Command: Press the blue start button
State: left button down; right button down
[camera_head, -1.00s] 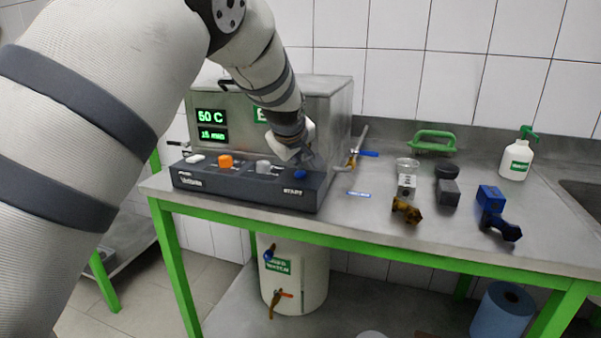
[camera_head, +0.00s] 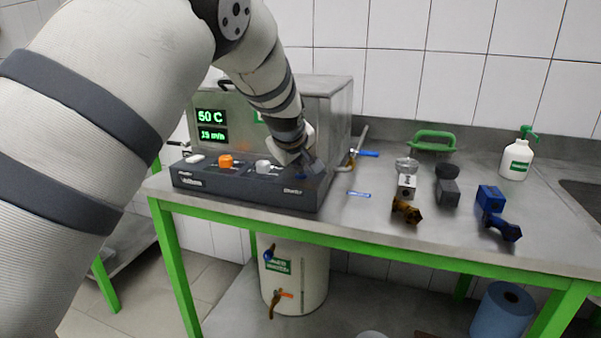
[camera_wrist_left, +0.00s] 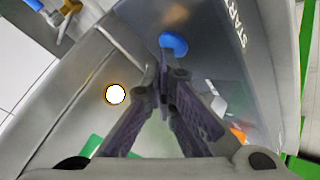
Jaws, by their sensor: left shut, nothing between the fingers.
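The blue start button (camera_wrist_left: 173,44) shows as a rounded blue cap beside the word START in the left wrist view. In the head view the button (camera_head: 300,176) is mostly hidden behind my left gripper (camera_head: 310,168), at the right end of the dark control panel (camera_head: 245,190). My left gripper (camera_wrist_left: 162,75) is shut and empty, its fingers meeting just short of the button in the wrist picture. I cannot tell whether the tips touch the button. My right gripper is not in view.
An orange knob (camera_head: 226,161), a grey knob (camera_head: 263,167) and a white switch (camera_head: 194,158) sit on the same panel. A steel box with a green display (camera_head: 211,117) stands behind. Valve parts (camera_head: 447,190) lie to the right on the steel table (camera_head: 370,225).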

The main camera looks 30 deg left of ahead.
aim_at(297, 175)
pick_arm(q)
jog(key=shift+r, duration=0.9)
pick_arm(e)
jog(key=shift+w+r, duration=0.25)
pick_arm(q)
jog(key=shift+r, duration=0.1)
notch_tip(297, 175, up, 3)
jog(key=shift+f+p, duration=0.15)
jog(key=shift+p, duration=0.15)
jog(key=shift+r, duration=1.1)
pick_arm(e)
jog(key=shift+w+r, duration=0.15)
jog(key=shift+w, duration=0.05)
